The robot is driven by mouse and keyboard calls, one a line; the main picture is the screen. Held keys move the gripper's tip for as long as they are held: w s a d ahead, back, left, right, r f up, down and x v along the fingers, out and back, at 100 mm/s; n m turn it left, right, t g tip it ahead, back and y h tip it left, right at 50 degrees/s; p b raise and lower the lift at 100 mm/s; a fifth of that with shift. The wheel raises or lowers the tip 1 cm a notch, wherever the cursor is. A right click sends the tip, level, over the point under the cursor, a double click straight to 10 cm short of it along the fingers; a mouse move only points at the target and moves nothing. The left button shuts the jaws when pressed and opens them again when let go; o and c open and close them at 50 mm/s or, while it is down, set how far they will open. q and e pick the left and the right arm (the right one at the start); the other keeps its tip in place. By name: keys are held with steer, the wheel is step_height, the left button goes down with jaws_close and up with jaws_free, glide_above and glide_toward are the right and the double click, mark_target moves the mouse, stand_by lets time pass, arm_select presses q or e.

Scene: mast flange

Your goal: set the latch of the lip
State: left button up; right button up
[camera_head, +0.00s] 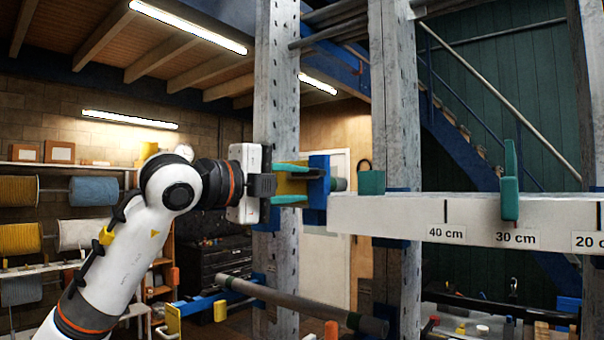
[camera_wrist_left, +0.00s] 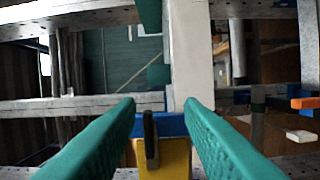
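A blue and yellow fitting (camera_head: 319,166) sits at the left end of a long white beam, against a grey upright. In the left wrist view its yellow block (camera_wrist_left: 170,158) and blue bar (camera_wrist_left: 172,124) lie beyond the fingers. A dark upright lever (camera_wrist_left: 151,138), perhaps the latch, stands in front of the yellow block. My left gripper (camera_head: 305,184) has its green fingers at the fitting. In the left wrist view, the fingers (camera_wrist_left: 161,103) are spread, with the lever between them and gaps visible on both sides. Contact cannot be told. My right gripper is not in view.
A grey pipe (camera_head: 300,304) lies below. Spool shelves stand at the left.

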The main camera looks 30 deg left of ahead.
arm_select(q)
steer(key=s+a+r+n+y, duration=0.2)
steer(key=a+n+y, duration=0.1)
steer(key=a, duration=0.2)
steer(key=w+p, duration=0.6)
steer(key=w, duration=0.6)
steer(key=shift+d+t, duration=0.25)
steer(key=shift+t, duration=0.05)
steer(key=shift+s, duration=0.1)
steer(key=shift+c, duration=0.2)
jaws_close()
